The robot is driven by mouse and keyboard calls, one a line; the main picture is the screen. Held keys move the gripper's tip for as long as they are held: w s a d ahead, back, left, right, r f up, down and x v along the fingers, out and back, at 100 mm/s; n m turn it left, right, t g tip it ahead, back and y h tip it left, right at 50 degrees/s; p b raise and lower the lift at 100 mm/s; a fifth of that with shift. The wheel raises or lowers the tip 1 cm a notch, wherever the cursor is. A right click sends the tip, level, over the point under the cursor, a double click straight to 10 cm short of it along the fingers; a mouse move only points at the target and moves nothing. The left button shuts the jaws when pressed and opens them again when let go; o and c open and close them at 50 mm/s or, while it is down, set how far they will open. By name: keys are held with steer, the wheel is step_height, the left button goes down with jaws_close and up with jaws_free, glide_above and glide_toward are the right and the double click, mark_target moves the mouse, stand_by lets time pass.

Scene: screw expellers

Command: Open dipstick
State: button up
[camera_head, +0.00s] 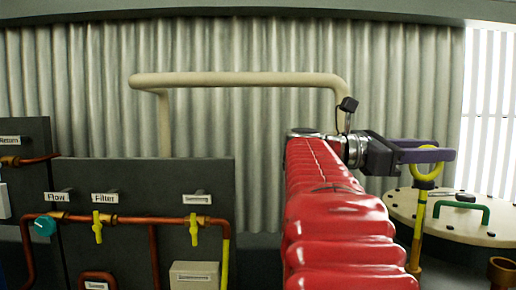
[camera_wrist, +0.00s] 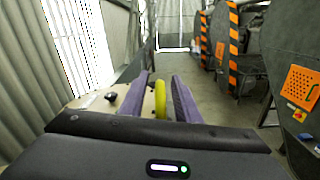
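The dipstick (camera_head: 418,225) is a yellow rod with a ring handle, standing nearly upright at the right in the head view. My gripper (camera_head: 447,154) has purple fingers that reach across the upper part of the ring. In the wrist view the yellow ring handle (camera_wrist: 160,100) sits between the two fingers, with a narrow gap seen on each side. My gripper is open around the handle. The fingers hide part of the ring's top in the head view, and the dipstick's lower rod is hidden in the wrist view.
A round beige lid (camera_head: 455,235) with a green handle (camera_head: 458,207) lies beside the dipstick. A dark panel (camera_head: 150,180) with pipes and yellow valves stands at left. Orange-striped machinery (camera_wrist: 232,55) stands at right in the wrist view, with open floor (camera_wrist: 190,82) before it.

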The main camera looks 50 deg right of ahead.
steer(key=v, duration=1)
steer(key=shift+w+a, duration=0.2)
steer(key=shift+w, duration=0.05)
stand_by(0.4)
steer(key=w+d+f+m+t, duration=0.1)
steer(key=w+f+t, duration=0.2)
steer(key=f, duration=0.4)
steer(key=w+d+f+m+t, duration=0.1)
steer(key=w+f+m+t, duration=0.15)
steer(key=f, duration=0.45)
steer(key=w+a+f+m+t+y, duration=0.1)
steer(key=w+a+f+t+y, duration=0.2)
steer(key=f, duration=0.4)
steer(key=w+a+f+m+t+y, duration=0.1)
steer(key=w+a+f+t, duration=0.25)
steer(key=a+f, duration=0.25)
steer(key=w+a+f+m+t+y, duration=0.1)
steer(key=w+a+f+t+y, duration=0.15)
steer(key=a+f, duration=0.5)
steer(key=w+a+f+m+t+y, duration=0.2)
steer(key=w+a+f+y, duration=0.15)
steer(key=a, duration=0.75)
steer(key=s+a+f+n+t+y, duration=0.1)
steer(key=a, duration=0.6)
steer(key=s+a+f+n+t+y, duration=0.1)
steer(key=a+f, duration=0.1)
steer(key=a, duration=0.5)
steer(key=shift+s+a+y, duration=0.25)
steer(key=shift+s+y, duration=0.05)
